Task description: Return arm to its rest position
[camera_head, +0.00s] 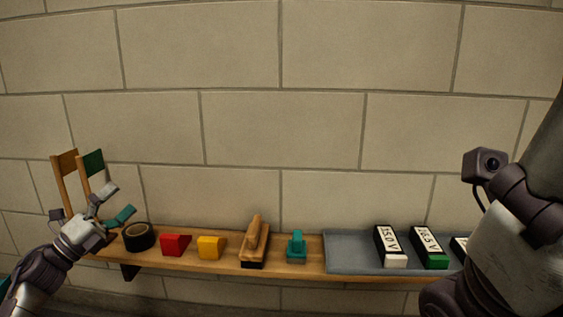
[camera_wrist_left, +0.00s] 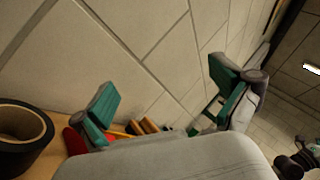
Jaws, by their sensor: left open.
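My left gripper (camera_head: 115,203) is open and empty at the left end of the wooden shelf. Its two green-padded fingers are spread wide, and they also show in the left wrist view (camera_wrist_left: 165,98) with nothing between them. My left arm comes in from the lower left. My right arm (camera_head: 510,215) fills the right edge of the head view; its gripper is not in view.
A wooden shelf (camera_head: 180,262) runs along the block wall. It holds a black tape roll (camera_head: 139,237), red block (camera_head: 175,244), yellow block (camera_head: 210,246), wooden brush (camera_head: 254,245) and teal item (camera_head: 296,246). A grey tray (camera_head: 350,255) holds labelled batteries (camera_head: 389,246).

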